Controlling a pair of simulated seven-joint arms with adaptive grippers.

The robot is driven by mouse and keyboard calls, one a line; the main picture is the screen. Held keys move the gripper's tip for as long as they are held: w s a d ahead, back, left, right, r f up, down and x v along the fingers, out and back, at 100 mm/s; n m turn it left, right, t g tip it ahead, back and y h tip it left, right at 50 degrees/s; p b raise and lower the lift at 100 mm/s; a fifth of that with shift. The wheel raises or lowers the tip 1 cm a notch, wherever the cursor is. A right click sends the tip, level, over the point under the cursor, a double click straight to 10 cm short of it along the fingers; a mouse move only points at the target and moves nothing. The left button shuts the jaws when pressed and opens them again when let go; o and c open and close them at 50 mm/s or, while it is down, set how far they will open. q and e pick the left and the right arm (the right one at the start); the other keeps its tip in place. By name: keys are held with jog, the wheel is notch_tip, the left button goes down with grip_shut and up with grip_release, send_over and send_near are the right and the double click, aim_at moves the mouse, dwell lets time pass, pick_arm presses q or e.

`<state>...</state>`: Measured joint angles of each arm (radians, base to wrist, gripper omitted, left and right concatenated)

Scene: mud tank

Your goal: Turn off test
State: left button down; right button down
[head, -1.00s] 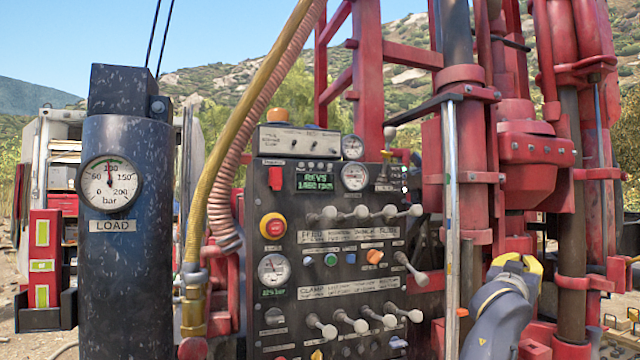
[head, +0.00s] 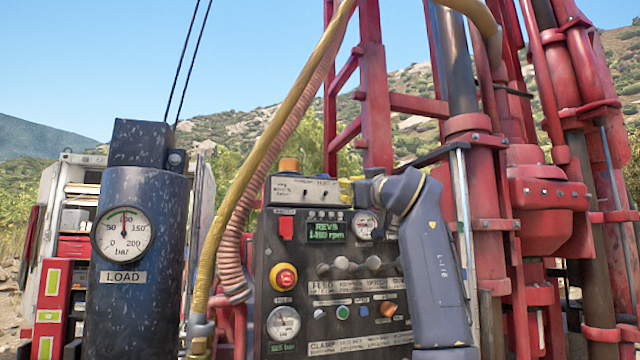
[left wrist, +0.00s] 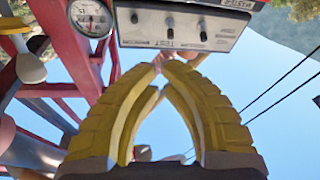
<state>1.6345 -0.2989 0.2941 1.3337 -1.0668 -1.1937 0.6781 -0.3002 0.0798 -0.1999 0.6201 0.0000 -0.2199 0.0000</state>
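A grey-white switch box (head: 300,191) sits on top of the dark control panel (head: 262,250). In the left wrist view the box (left wrist: 180,24) appears at the top, turned over, with several small dark switches; the middle switch (left wrist: 171,22) stands beside a label reading TEST. My left gripper (head: 347,190) has yellow fingers near the box's right end, its grey arm rising in front of the panel. In the left wrist view its fingertips (left wrist: 172,64) are together, close to the box edge; I see nothing held, and contact cannot be told. My right gripper is not in view.
A red button (head: 286,277), knobbed levers (head: 345,264) and gauges (head: 284,322) are on the panel; my arm hides its right part. A yellow hose (head: 225,205) passes on the left. Red rig columns (head: 545,200) stand right. A dark LOAD cylinder (head: 135,300) stands left.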

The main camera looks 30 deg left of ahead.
aim_at(318, 182)
pick_arm(q)
jog(key=shift+s+a+r+n+g, duration=0.3)
jog(key=shift+s+a+n, duration=0.1)
jog(key=shift+s+a, duration=0.25)
jog(key=shift+x, duration=4.95)
